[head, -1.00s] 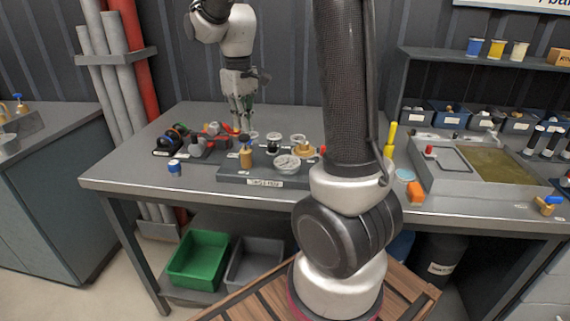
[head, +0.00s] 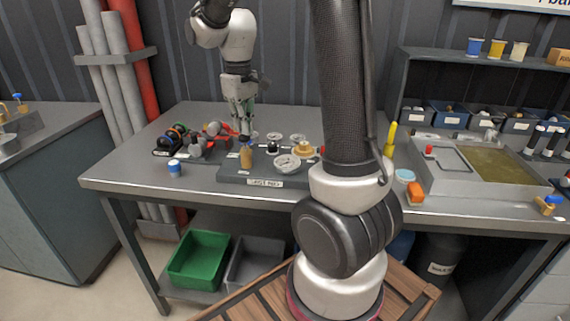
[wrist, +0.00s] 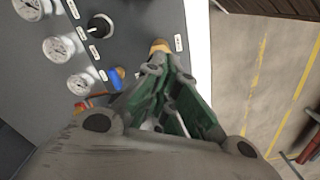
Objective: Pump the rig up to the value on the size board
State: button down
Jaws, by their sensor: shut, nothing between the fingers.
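The grey rig (head: 225,174) stands on the bench with several round dials; a large dial (head: 287,163) faces up near its front. An upright wooden handle (head: 247,160) stands at the rig's front left. My gripper (head: 245,138) is shut and empty, pointing down just above and behind that handle; whether they touch I cannot tell. In the wrist view, a wooden top (wrist: 159,47) shows just beyond the green-padded fingers (wrist: 165,62). Dials also show there at the left (wrist: 59,48), with readings too small to tell. A white board (head: 515,4) is cut off at the top right.
A brass part (head: 303,149) sits on the rig's right.

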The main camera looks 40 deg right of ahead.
jog(key=shift+f, duration=1.6)
jog(key=shift+r, duration=1.75)
